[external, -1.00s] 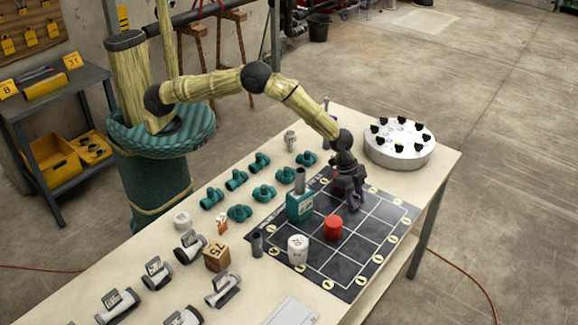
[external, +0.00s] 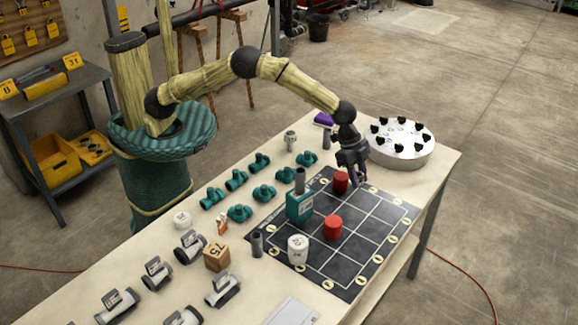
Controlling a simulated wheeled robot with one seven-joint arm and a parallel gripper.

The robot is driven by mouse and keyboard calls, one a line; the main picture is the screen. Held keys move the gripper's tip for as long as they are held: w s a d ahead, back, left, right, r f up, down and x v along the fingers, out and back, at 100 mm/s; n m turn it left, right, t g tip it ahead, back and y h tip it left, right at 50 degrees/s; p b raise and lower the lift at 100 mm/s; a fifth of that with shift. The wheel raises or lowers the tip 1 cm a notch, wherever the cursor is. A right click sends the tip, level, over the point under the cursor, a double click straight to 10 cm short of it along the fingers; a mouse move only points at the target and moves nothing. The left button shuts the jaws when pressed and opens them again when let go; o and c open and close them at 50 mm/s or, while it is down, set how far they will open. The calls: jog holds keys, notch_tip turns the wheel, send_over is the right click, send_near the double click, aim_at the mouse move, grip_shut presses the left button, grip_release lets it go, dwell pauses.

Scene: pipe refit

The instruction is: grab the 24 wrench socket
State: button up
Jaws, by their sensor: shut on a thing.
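My gripper (external: 359,180) is over the far right part of the dark grid mat (external: 366,267), with its fingers pointing down. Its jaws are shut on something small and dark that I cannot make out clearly. A red cylinder (external: 340,183) stands on the mat just left of the fingers. No number 24 can be read on any piece at this size. A dark upright cylinder (external: 257,244) stands at the mat's left edge, and another dark tube (external: 300,181) rises from a teal block (external: 299,206).
A second red cylinder (external: 332,228) and a white marked cylinder (external: 298,249) stand on the mat. A round white tray (external: 398,160) with black knobs lies right of my gripper. Teal fittings (external: 264,193) and a wooden block (external: 216,257) lie left. Several right-hand grid cells are clear.

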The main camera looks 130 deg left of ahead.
jog(key=shift+r, duration=0.25)
